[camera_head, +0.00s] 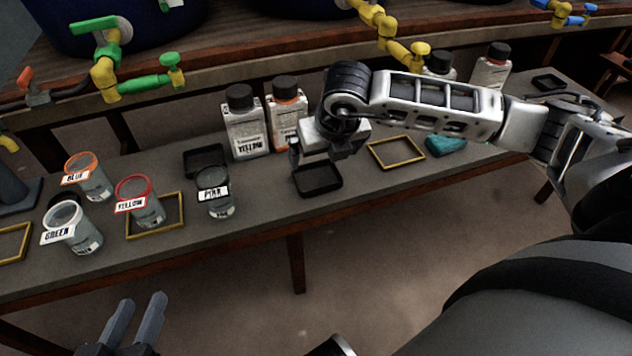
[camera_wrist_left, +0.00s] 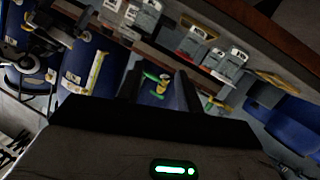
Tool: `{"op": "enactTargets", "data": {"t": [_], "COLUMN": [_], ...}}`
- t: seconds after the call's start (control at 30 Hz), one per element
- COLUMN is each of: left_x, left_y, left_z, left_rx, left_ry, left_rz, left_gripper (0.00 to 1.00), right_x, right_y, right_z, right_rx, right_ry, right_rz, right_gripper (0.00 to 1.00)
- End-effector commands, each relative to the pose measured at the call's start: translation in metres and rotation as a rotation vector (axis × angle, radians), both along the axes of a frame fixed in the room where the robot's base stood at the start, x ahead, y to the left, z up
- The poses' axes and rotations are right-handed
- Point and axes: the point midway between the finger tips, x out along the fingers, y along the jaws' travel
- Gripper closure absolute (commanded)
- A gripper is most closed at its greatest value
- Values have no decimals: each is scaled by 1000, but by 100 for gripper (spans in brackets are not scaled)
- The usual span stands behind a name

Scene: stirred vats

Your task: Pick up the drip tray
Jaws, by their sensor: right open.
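A small black drip tray (camera_head: 319,190) lies near the front edge of the bench, right of the jar labelled PINK. My right gripper (camera_head: 312,165) is open, directly above and behind this tray, with its fingers pointing down. A finger overlaps the tray's back rim in the head view, so I cannot tell whether it touches. Two similar black trays show, one behind the PINK jar (camera_head: 203,160) and one at the far right (camera_head: 548,83). My left gripper (camera_head: 135,325) is open and empty, low in front of the bench; its fingers also show in the left wrist view (camera_wrist_left: 158,88).
Jars labelled BLUE (camera_head: 95,184), YELLOW (camera_head: 146,208), GREEN (camera_head: 80,235) and PINK (camera_head: 218,203) stand on the left. Bottles (camera_head: 245,128) stand behind. Yellow frames (camera_head: 396,163) and a teal cloth (camera_head: 446,146) lie on the bench. Taps (camera_head: 108,75) overhang the back.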

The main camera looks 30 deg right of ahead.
Motion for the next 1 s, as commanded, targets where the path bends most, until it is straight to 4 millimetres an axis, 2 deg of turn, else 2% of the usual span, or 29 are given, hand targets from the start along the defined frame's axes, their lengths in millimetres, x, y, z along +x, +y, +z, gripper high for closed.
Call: {"op": "enactTargets", "data": {"t": [0.03, 0.1, 0.37, 0.53, 0.7, 1.0], "left_x": [1, 1, 2, 1, 2, 4], "left_y": [-1, -2, -4, -6, -9, -10], "left_z": [-2, 0, 2, -4, 4, 14], "left_rx": [-16, -36, -72, -110, -166, -193], "left_ry": [-5, -9, -11, -7, -20, -37], "left_rz": [0, -1, -3, -7, -12, -7], "left_gripper": [64, 64, 64, 64, 64, 64], "right_x": [4, 9, 18, 29, 38, 40], "right_y": [0, -1, -3, -5, -7, -8], "right_z": [-14, -25, -43, -65, -84, -86], "right_rx": [2, 2, 2, 3, 3, 4], "right_ry": [2, 2, -1, 0, 0, -1], "right_rz": [-1, -1, 2, 1, 1, 4], "right_gripper": [0, 0, 0, 0, 0, 0]}}
